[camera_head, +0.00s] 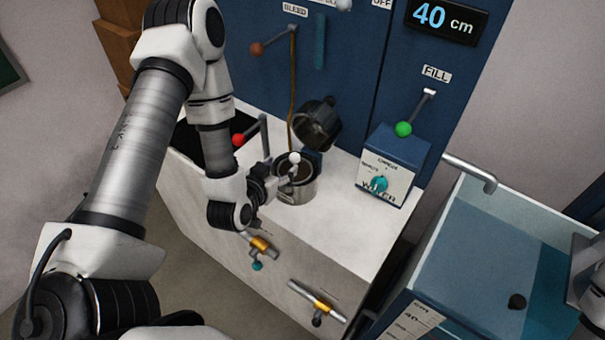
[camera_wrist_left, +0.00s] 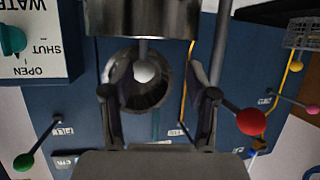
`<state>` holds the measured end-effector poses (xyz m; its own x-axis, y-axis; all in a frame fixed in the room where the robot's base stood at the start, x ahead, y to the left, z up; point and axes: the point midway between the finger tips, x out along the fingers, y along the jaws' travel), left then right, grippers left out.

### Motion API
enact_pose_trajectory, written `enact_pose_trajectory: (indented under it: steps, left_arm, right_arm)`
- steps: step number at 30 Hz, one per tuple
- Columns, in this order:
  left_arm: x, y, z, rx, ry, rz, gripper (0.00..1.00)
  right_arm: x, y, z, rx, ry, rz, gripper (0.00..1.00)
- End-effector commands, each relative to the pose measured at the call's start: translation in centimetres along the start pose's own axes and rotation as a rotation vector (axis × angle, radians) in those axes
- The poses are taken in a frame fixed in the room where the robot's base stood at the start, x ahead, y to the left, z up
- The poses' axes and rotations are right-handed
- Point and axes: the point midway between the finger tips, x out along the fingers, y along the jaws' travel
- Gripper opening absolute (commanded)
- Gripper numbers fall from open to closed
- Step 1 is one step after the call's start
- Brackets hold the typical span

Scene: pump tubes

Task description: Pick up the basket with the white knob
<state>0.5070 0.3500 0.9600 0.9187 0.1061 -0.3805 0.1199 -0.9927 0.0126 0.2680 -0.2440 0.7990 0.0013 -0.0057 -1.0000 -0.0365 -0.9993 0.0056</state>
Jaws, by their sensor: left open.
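The white knob (camera_head: 295,158) stands up over the open mouth of a round metal pot (camera_head: 296,191) on the white counter. Dark contents show inside the pot; the basket's body is mostly hidden there. In the left wrist view the white knob (camera_wrist_left: 144,71) lies ahead of the space between my fingers, slightly left of centre. My left gripper (camera_head: 283,181) is open beside the pot's left side, close to the knob; its fingers (camera_wrist_left: 158,100) spread wide and empty in the wrist view. I cannot tell whether a finger touches the pot.
The pot's dark lid (camera_head: 317,122) is tilted open behind it. A red-knobbed lever (camera_head: 239,139) stands close left of my gripper. A blue valve box (camera_head: 392,165) with a teal knob stands to the right. A blue tank (camera_head: 480,255) is farther right.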

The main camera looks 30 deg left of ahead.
Motion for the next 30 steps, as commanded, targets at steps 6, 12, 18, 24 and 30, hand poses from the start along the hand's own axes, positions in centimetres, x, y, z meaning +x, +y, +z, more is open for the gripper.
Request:
enact_pose_trajectory:
  steps: [6, 12, 18, 24, 30]
  left_arm:
    - [3.6, 0.7, -0.3, 0.004, 0.000, 0.002, 0.58]
    - [5.0, 0.7, 0.1, 0.000, -0.003, 0.002, 0.58]
    - [4.9, 0.7, 0.1, 0.000, -0.003, 0.002, 0.26]
    - [4.9, 0.7, 0.1, 0.001, -0.003, 0.002, 0.00]
    - [4.9, 0.7, 0.0, 0.001, -0.002, 0.002, 0.00]
  right_arm:
    - [-2.0, 0.0, 0.0, 0.003, 0.000, 0.000, 0.00]
    - [-2.0, 0.0, 0.0, 0.003, 0.000, 0.000, 0.00]
    - [-2.0, 0.0, 0.0, 0.002, 0.000, 0.000, 0.00]
    - [-2.0, 0.0, 0.0, 0.003, 0.000, 0.000, 0.00]
    - [-2.0, 0.0, 0.0, 0.003, 0.000, 0.000, 0.00]
